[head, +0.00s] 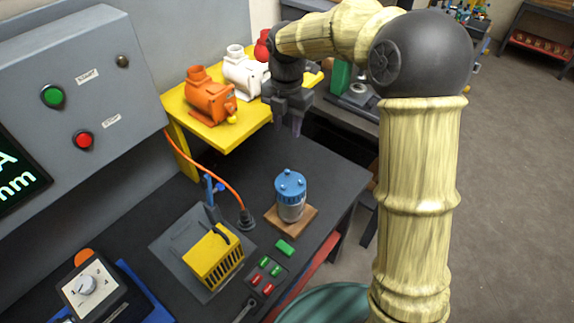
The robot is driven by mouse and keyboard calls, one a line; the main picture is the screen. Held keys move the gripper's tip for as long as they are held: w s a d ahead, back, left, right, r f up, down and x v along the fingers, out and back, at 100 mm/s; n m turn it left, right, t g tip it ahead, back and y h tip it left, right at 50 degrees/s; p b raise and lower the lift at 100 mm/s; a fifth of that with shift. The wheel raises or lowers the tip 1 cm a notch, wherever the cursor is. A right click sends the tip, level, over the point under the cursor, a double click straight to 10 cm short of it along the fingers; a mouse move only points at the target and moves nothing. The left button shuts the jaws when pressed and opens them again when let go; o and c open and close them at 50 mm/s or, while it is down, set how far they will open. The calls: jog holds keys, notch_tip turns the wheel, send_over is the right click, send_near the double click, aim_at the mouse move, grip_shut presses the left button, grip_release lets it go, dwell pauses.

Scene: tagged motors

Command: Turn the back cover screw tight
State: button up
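A motor (291,204) with a grey body and a blue cover (290,184) stands upright on a small wooden block (303,218) on the dark bench. Small knobs or screw heads show on top of the blue cover, but they are too small to tell apart. I cannot tell which one is the back cover screw. My gripper (288,126) points down above the bench, beyond the blue-covered motor and beside the yellow shelf. It is apart from the motor. Its fingers are small and dark, so their opening is unclear. I see nothing held in it.
An orange motor (209,98) and a white one (243,72) stand on a yellow shelf (226,135). A yellow slotted box (214,258) sits on a grey plate left of the blue-covered motor. An orange cable (212,166) crosses the bench. A grey control cabinet (75,70) stands left.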

aim_at(287, 171)
notch_tip(287, 171, down, 16)
jog(key=p, duration=0.3)
